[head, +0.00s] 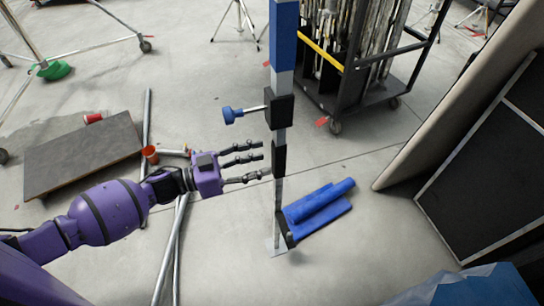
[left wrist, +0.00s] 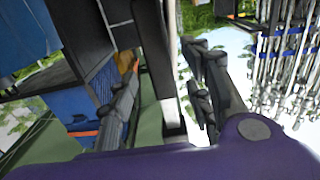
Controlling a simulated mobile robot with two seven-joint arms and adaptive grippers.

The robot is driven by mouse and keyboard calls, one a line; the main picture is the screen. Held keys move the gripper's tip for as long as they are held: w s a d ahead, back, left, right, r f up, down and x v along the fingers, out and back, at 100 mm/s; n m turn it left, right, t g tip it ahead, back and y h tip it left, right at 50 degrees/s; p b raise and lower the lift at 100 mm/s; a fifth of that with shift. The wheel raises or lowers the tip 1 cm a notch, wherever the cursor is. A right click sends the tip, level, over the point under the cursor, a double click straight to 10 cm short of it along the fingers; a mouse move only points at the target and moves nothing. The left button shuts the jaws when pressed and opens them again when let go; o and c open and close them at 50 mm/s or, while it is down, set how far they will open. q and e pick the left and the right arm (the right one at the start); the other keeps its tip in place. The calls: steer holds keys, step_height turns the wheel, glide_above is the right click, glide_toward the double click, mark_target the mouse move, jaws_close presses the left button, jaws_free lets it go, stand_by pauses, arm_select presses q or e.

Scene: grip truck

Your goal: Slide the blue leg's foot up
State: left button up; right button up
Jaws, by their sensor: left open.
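The blue leg (head: 283,40) stands upright in the head view, blue at the top and grey below. A black clamp block (head: 279,108) with a blue knob (head: 232,115) sits on it. A smaller black block (head: 279,158) is lower down. The foot's flat pale plate (head: 277,246) is on the floor at the bottom. My left gripper (head: 262,160) is open, fingers pointing right, with its tips just left of the smaller block. In the left wrist view, a dark and grey post (left wrist: 174,95) shows between the spread fingers. I cannot tell whether they touch it. My right gripper is not in view.
Blue rolls (head: 318,203) lie on the floor right of the foot. A black cart (head: 365,70) with stands is behind. A large dark panel (head: 490,165) leans at right. Metal pipes (head: 172,250) and a dark board (head: 82,155) lie at left.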

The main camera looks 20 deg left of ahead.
arm_select(q)
steer(key=v, duration=0.6)
steer(key=shift+s+a, duration=0.25)
steer(key=shift+a, duration=0.05)
steer(key=w+a+f+t+y, duration=0.1)
steer(key=w+f+t+y, duration=0.2)
steer(key=y, duration=0.1)
steer(key=s+f+n+y+p, duration=0.4)
steer(key=s+f+y, duration=0.2)
steer(key=s, duration=0.2)
steer(key=s+d+f+n+g+y+p, duration=0.1)
steer(key=s+n+g+y+p, duration=0.1)
steer(key=s, duration=0.9)
steer(key=s+d+f+n+g+y+p, duration=0.1)
steer(key=s+d+n+g+y+p, duration=0.1)
steer(key=s, duration=1)
steer(key=n+p, duration=0.1)
steer(key=n, duration=0.1)
steer(key=shift+d+f+n+y+p, duration=0.3)
steer(key=shift+f+n, duration=0.05)
steer(key=shift+n, duration=0.05)
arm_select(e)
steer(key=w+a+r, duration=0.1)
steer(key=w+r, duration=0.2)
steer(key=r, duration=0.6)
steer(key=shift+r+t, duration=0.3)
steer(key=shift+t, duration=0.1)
